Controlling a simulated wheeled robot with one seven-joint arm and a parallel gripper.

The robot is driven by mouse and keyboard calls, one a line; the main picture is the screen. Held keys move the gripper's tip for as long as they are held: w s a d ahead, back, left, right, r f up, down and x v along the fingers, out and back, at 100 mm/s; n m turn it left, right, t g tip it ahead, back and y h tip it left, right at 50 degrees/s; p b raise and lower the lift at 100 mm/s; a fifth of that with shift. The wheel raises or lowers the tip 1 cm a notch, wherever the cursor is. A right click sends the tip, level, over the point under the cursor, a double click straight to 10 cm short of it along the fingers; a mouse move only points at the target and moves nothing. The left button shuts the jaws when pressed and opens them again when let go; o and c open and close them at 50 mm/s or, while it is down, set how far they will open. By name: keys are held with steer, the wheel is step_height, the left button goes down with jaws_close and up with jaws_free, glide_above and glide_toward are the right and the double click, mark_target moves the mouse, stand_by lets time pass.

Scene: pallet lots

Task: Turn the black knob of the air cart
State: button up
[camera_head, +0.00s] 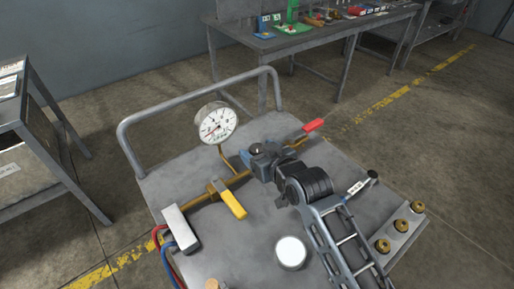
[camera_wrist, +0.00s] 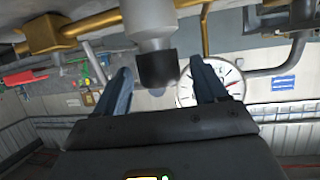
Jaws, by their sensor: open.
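The black knob (camera_wrist: 157,69) sits on the end of a grey cylindrical body in the wrist view. My gripper (camera_wrist: 161,80) is open, with one blue-grey finger on each side of the knob. A gap shows between the knob and each finger, so they look apart. In the head view my gripper (camera_head: 258,158) is over the brass pipe of the air cart (camera_head: 225,262). A small dark rounded top between the jaws there is probably the knob, mostly hidden by them.
A pressure gauge (camera_head: 216,122) stands close left of my gripper. A yellow lever (camera_head: 231,198), a red lever (camera_head: 313,125), a white round part (camera_head: 291,252) and brass fittings (camera_head: 383,246) surround my arm. The cart's handrail (camera_head: 195,97) runs behind.

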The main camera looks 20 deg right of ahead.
steer(key=shift+w+f, duration=0.25)
steer(key=shift+w, duration=0.35)
steer(key=c, duration=1)
steer(key=shift+o, duration=0.2)
